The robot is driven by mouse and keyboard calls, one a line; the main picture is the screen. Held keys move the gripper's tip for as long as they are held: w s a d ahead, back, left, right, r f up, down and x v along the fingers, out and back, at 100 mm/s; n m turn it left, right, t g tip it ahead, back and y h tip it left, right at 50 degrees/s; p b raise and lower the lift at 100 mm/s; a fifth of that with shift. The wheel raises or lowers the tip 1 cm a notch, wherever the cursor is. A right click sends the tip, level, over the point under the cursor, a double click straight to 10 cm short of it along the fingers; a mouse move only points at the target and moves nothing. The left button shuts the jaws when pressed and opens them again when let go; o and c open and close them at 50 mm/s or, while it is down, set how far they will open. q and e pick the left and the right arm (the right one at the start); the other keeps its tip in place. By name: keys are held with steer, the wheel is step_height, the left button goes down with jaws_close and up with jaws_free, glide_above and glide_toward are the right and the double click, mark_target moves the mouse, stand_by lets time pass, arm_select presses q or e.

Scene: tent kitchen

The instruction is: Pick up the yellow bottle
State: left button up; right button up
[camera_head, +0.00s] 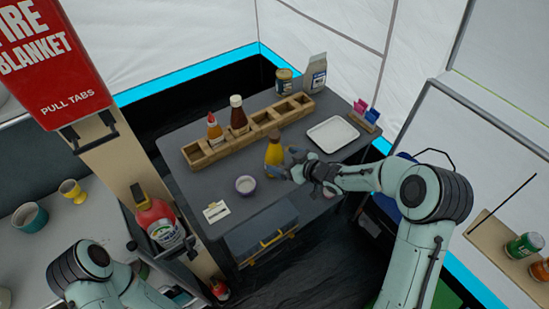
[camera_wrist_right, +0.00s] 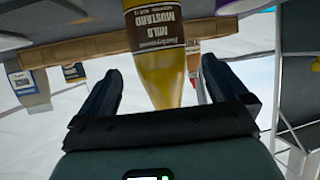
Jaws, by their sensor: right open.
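The yellow mustard bottle (camera_head: 274,150) stands upright on the dark grey tabletop, near its middle. My right gripper (camera_head: 285,168) is open beside it, reaching in from the right at low height. In the right wrist view the mustard bottle (camera_wrist_right: 158,50) appears upside down, its brown label showing and its narrow end pointing down. It lies between the two spread fingers of the right gripper (camera_wrist_right: 162,68), with gaps visible on both sides. The left arm enters at the bottom left of the head view; its gripper is not visible.
A white tray (camera_head: 332,134) lies to the right. A small bowl (camera_head: 245,185) and white card (camera_head: 216,211) lie in front left.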

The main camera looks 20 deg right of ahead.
mark_target(280, 159)
steer(key=shift+x, duration=2.75)
steer(key=shift+s+f, duration=0.1)
steer(key=shift+f, duration=0.1)
steer(key=c, duration=1.2)
steer(key=shift+r, duration=0.1)
steer(key=shift+c, duration=1)
steer(key=shift+r, duration=0.1)
